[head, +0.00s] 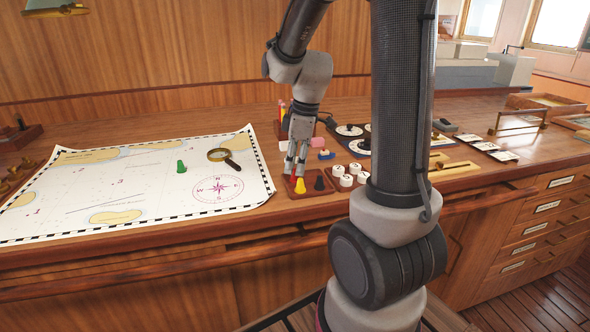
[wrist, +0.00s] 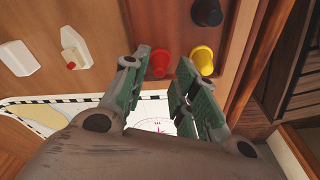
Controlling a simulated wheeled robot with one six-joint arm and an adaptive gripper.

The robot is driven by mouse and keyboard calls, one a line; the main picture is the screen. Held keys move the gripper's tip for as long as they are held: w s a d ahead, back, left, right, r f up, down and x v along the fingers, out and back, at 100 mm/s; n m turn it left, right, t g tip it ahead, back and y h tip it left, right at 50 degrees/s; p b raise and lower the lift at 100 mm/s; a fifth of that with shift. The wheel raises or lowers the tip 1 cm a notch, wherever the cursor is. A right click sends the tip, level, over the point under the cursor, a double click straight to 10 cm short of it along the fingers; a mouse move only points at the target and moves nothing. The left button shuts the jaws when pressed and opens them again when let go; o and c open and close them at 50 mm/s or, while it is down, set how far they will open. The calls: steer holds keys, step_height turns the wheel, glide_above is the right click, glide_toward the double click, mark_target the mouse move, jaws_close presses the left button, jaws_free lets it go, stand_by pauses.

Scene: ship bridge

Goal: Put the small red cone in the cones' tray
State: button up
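The small red cone (wrist: 160,63) shows in the wrist view between and just beyond my gripper's two fingertips, at the left end of the cones' tray. My gripper (wrist: 164,62) points down at it, with its fingers apart. I see no clear grip on the cone. In the head view my gripper (head: 293,172) is low over the left part of the brown cones' tray (head: 291,194), and its fingers mostly hide the red cone. A yellow cone (head: 300,185) and a black cone (head: 319,184) stand in the tray; the yellow one (wrist: 203,60) is close beside the right finger.
A chart (head: 130,190) with a green cone (head: 181,167) and a magnifying glass (head: 222,156) lies left of the tray. White round pieces (head: 346,180) stand right of it. The desk's front edge runs close before the tray.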

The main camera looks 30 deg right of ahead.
step_height(320, 180, up, 10)
steer(key=s+d, duration=0.1)
steer(key=s, duration=0.1)
steer(key=s+a+r+m+t, duration=0.1)
steer(key=s+m, duration=0.4)
steer(key=s, duration=0.2)
steer(key=s+a+r+m+t+h, duration=0.1)
steer(key=s+m+t, duration=0.1)
steer(key=s+m, duration=0.3)
steer(key=s, duration=0.3)
